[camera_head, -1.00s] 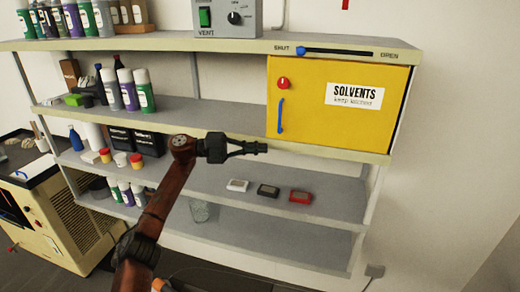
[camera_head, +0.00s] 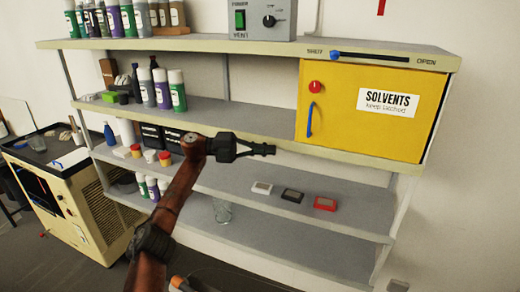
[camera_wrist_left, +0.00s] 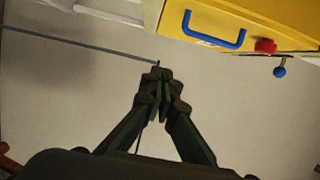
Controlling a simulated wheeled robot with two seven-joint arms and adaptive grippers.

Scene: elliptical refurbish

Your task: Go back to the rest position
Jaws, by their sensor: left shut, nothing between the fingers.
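My left gripper (camera_head: 262,149) is shut with nothing between its fingers. It is held in front of the shelving, below and left of the yellow solvents cabinet (camera_head: 345,130), and appears apart from it. The left wrist view shows the closed fingers (camera_wrist_left: 160,80) against a pale surface, with the cabinet's blue handle (camera_wrist_left: 213,30) and red knob (camera_wrist_left: 265,46) at the top. The cabinet door is shut in the head view. My right gripper is not in view.
Shelves (camera_head: 230,107) hold bottles and spray cans at the left. A white (camera_head: 262,187), a black (camera_head: 292,195) and a red small device (camera_head: 325,203) lie on a lower shelf. A glass (camera_head: 222,210) stands below. A beige machine (camera_head: 85,210) stands at the left.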

